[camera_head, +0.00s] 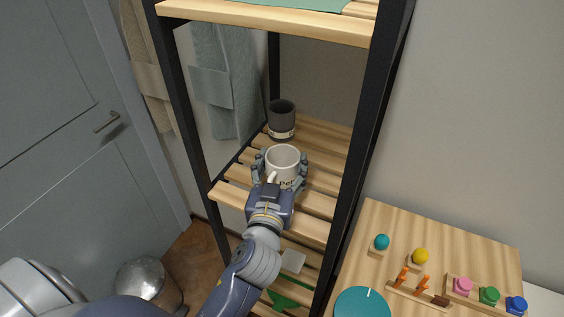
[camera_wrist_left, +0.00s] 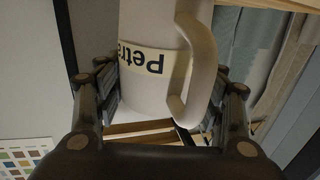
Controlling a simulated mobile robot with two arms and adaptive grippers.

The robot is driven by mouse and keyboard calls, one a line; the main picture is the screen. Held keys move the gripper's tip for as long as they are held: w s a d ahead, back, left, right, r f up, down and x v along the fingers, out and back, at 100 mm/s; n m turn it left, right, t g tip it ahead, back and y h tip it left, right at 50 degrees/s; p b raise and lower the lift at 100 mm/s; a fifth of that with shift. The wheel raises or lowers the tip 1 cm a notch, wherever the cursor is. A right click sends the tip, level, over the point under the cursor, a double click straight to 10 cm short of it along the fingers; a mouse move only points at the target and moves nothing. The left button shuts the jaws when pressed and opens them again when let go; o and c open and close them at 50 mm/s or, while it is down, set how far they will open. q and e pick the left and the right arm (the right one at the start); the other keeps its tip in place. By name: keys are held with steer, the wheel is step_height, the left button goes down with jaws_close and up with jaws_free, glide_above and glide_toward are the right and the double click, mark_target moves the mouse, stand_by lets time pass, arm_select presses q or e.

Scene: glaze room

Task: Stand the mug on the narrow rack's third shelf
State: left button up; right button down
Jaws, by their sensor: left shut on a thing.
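The cream mug (camera_head: 283,160) with a name label is at the front part of a slatted shelf of the narrow rack (camera_head: 230,192). My left gripper (camera_head: 280,172) is shut around the mug's sides, with its handle facing back toward the wrist. In the left wrist view the mug (camera_wrist_left: 150,70) sits between the two fingers (camera_wrist_left: 160,105), label reading "Petra" in part. The mug appears upright in the head view; I cannot tell whether its base touches the slats. My right gripper is not in view.
A dark cup (camera_head: 281,120) with a pale band stands behind the mug on the same shelf. Black rack posts (camera_head: 362,150) flank the shelf. A wooden table (camera_head: 400,222) with small colored items is at right. Towels (camera_head: 224,75) hang behind the rack.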

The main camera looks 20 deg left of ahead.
arm_select(q)
steer(key=shift+s+r, duration=0.1)
steer(key=o, duration=0.9)
steer(key=shift+f, duration=0.25)
steer(key=o, duration=0.4)
steer(key=shift+c, duration=0.2)
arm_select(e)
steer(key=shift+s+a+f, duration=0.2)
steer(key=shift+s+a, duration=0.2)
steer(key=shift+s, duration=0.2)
arm_select(q)
steer(key=shift+r, duration=0.15)
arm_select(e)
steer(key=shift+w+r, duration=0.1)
